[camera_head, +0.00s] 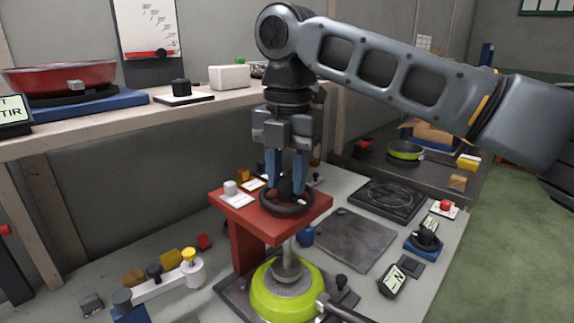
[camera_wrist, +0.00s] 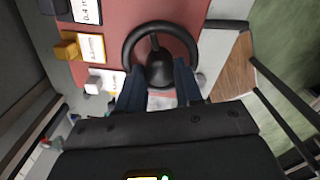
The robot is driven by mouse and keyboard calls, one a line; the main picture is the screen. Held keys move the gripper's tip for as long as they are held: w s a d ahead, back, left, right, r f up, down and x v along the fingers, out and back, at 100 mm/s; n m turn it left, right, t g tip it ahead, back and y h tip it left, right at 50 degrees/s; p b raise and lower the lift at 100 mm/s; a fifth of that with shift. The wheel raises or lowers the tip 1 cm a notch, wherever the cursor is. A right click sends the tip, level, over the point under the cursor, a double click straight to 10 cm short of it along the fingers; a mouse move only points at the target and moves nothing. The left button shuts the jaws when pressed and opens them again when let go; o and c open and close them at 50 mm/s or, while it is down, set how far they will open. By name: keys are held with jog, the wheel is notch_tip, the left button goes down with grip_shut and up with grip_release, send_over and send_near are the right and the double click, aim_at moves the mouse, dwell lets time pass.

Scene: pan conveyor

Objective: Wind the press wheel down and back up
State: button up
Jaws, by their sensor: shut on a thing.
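The press wheel (camera_head: 288,208) is a black ring with a dark hub, lying flat on top of the red press frame (camera_head: 262,218). It also shows in the wrist view (camera_wrist: 160,68). My gripper (camera_head: 286,188) points straight down over it, its two blue fingers shut on the wheel at the hub, one on each side. Below the frame, a grey shaft (camera_head: 289,250) leads down to a grey disc (camera_head: 286,270) at the green pan (camera_head: 262,292). Whether the disc touches the pan floor cannot be told.
Small blocks with labels (camera_wrist: 92,48) sit on the press top beside the wheel. A shelf (camera_head: 220,90) with a red pan (camera_head: 60,76) runs behind at left. A dark grate (camera_head: 388,199) and a grey plate (camera_head: 352,240) lie to the right. Several small parts stand at front left.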

jog(key=m+p, duration=0.1)
jog(key=p, duration=0.1)
jog(key=m+p, duration=0.2)
jog(key=shift+r+m, duration=0.2)
jog(key=shift+m, duration=0.1)
jog(key=m+p, duration=0.4)
jog(key=shift+m, duration=0.3)
jog(key=m, duration=0.1)
jog(key=m+p, duration=0.1)
jog(key=m, duration=0.1)
jog(key=shift+a+f+m, duration=0.1)
jog(key=shift+f+m, duration=0.1)
jog(key=shift+m, duration=0.1)
jog(key=m, duration=0.2)
jog(key=shift+w+m+p, duration=0.1)
jog(key=shift+m+p, duration=0.2)
jog(key=m, duration=0.4)
jog(key=shift+m, duration=0.3)
jog(key=m, duration=0.9)
jog(key=shift+m, duration=1.8)
